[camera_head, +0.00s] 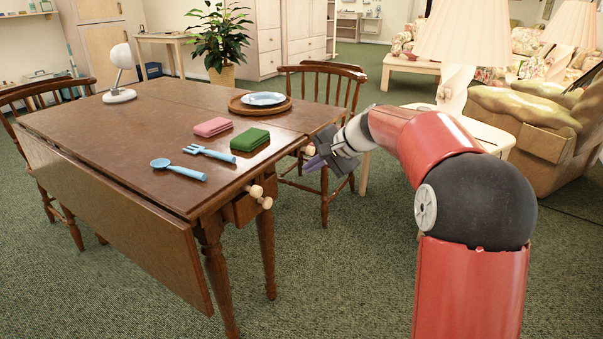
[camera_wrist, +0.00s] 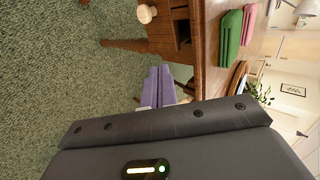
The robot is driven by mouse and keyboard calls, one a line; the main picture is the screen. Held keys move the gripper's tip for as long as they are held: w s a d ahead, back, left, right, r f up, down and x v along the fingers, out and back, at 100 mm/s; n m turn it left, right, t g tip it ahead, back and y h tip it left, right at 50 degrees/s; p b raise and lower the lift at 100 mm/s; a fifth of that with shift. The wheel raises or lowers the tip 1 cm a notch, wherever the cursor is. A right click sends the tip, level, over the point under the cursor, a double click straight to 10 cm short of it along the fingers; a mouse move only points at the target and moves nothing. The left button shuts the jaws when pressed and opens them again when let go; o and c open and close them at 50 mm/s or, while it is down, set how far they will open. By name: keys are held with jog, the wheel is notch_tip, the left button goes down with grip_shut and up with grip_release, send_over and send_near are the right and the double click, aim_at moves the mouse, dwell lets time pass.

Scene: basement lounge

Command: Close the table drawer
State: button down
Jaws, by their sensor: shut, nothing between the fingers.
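The brown wooden table (camera_head: 140,130) stands left of centre in the head view. Its drawer front (camera_head: 240,208) is at the table's right end, under the top, with pale round knobs (camera_head: 266,202) close by. Another pale knob (camera_head: 309,150) shows further back along this end, beside my gripper (camera_head: 316,163). My gripper is shut and empty, its purple fingertips just off the table end. In the wrist view the fingertips (camera_wrist: 159,85) are below a pale knob (camera_wrist: 147,13) and a dark gap in the table end. I cannot tell exactly how far out the drawer is.
A pink cloth (camera_head: 212,127), a green cloth (camera_head: 250,139), a blue spoon (camera_head: 178,168), a blue fork (camera_head: 208,153), a plate on a round tray (camera_head: 240,105) and a white lamp (camera_head: 120,75) are on the table. A chair (camera_head: 325,185) stands behind my gripper. Carpet in front is clear.

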jog(key=m+t+y+b, duration=0.3)
jog(key=m+t+y, duration=0.3)
jog(key=m, duration=1.2)
send_near(274, 177)
jog(key=shift+g+y, duration=0.5)
jog(key=x, duration=0.6)
jog(key=shift+w+a+p, duration=0.1)
jog(key=shift+w+p, duration=0.3)
jog(key=shift+w, duration=0.2)
jog(key=x, duration=0.4)
jog(key=shift+w+a+r, duration=0.1)
jog(key=shift+a, duration=0.05)
jog(key=shift+r, duration=0.1)
